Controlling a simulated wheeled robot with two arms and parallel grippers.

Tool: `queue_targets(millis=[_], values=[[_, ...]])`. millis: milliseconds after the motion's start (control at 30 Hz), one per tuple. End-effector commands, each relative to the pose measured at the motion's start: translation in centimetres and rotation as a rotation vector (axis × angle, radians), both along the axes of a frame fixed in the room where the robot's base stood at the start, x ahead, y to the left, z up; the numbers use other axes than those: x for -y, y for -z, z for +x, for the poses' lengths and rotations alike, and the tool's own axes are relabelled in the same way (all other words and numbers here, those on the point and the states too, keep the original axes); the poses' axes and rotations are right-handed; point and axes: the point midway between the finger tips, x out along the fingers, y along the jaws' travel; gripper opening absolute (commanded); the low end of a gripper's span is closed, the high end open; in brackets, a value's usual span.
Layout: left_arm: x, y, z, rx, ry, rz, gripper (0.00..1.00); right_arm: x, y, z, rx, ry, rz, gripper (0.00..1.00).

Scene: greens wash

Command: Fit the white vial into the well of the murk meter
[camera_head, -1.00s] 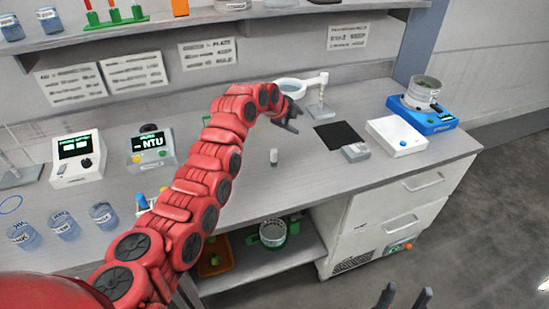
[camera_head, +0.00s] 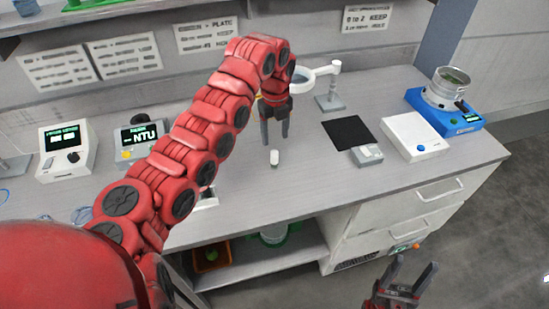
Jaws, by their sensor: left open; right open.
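The small white vial (camera_head: 274,158) stands upright on the grey bench top. My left gripper (camera_head: 274,139) points down just above and behind it, with its two dark fingers apart and empty. The murk meter is most likely the grey box with the NTU display (camera_head: 139,141), at the left of the bench; my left arm hides part of its right side, and I cannot make out its well. My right gripper (camera_head: 410,272) is open and empty, low in front of the bench at the lower right.
Another display box (camera_head: 67,150) stands at the far left. A magnifier on a stand (camera_head: 329,92), a black mat (camera_head: 348,132), a small grey box (camera_head: 367,156), a white scale (camera_head: 414,136) and a blue device with a sieve (camera_head: 443,112) stand to the right. The bench around the vial is clear.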

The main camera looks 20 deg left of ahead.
Motion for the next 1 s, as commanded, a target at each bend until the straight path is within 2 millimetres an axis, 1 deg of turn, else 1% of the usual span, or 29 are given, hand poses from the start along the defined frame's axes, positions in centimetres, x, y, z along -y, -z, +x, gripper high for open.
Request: queue_targets(millis=[33,200,300,467,567,700,833,900,1000], values=[[0.1,1.1,-0.2,-0.008,-0.001,-0.007,0.64,0.0,-0.8,0.0,0.001,0.000,0.000,0.58],[0.0,4.5,-0.3,-0.011,0.000,-0.002,0.64,0.0,-2.1,0.0,0.001,0.000,0.000,0.58],[0.0,5.8,-0.1,-0.004,0.000,-0.002,0.64,0.0,-2.5,0.0,0.000,0.000,0.000,0.58],[0.0,6.8,-0.1,-0.004,0.000,0.001,0.64,0.0,-2.8,0.0,0.000,0.000,0.000,0.58],[0.0,7.5,-0.2,-0.006,0.000,-0.001,0.64,0.0,-3.7,0.0,0.000,0.000,0.000,0.58],[-0.1,9.4,-0.5,-0.008,-0.001,-0.002,0.64,0.0,-5.5,0.0,0.001,0.000,0.000,0.58],[-0.1,11.5,-0.4,-0.006,0.001,0.000,0.64,0.0,-5.8,0.0,0.000,0.000,0.000,0.58],[-0.2,12.0,-0.4,-0.005,0.000,0.001,0.64,0.0,-5.7,0.0,0.000,0.000,0.000,0.58],[-0.3,12.0,-0.3,-0.002,0.000,0.001,0.64,0.0,-5.6,0.0,0.000,0.000,0.000,0.58]])
